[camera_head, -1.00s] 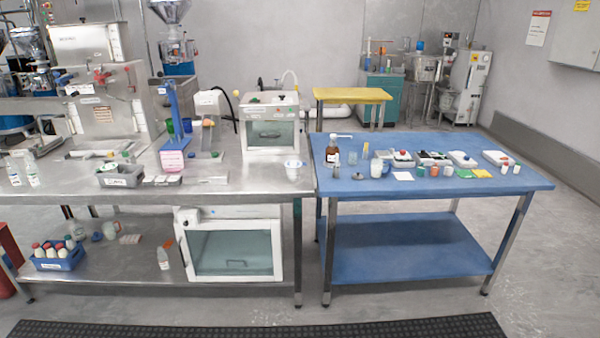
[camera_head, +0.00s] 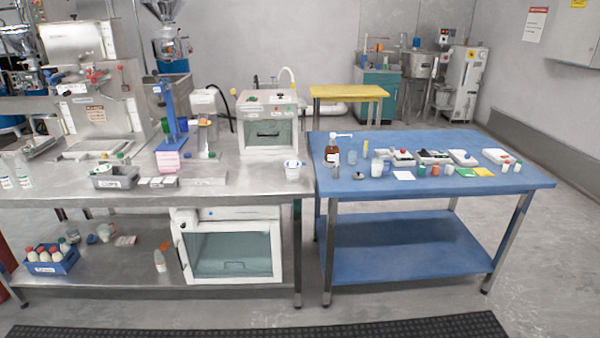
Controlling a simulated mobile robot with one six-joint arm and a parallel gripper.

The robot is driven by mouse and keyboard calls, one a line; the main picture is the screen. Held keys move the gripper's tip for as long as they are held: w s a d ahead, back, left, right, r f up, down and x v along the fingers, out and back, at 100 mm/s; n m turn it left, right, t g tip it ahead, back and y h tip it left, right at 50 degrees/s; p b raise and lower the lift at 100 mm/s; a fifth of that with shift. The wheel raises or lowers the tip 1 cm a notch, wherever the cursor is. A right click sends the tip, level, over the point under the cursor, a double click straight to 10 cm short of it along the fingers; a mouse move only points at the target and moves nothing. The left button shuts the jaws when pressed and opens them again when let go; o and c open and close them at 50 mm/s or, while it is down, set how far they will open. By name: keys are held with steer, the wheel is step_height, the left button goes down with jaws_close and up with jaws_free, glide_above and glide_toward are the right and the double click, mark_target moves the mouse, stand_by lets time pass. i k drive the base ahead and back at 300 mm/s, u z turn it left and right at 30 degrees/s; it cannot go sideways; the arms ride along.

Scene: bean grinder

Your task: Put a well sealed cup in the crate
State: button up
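My gripper is not in view. A blue crate (camera_head: 50,266) with a label on its front stands on the lower steel shelf at the left. It holds several small containers, some with red or orange caps. A grey bin (camera_head: 115,180) with a label sits on the steel bench above. Several small capped cups (camera_head: 447,170) stand in a row on the blue table at the right. A clear container (camera_head: 377,167) stands left of them. At this size I cannot tell which cups are well sealed.
A white cup (camera_head: 292,171) stands near the steel bench's right edge. A pump bottle (camera_head: 332,150) and shallow trays (camera_head: 463,158) are on the blue table (camera_head: 440,194). Its lower shelf (camera_head: 405,248) is clear. A black mat (camera_head: 270,330) lies on the floor in front.

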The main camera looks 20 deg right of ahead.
mark_target(124, 185)
steer(key=u, duration=0.15)
steer(key=i, duration=1.05)
steer(key=u, duration=0.4)
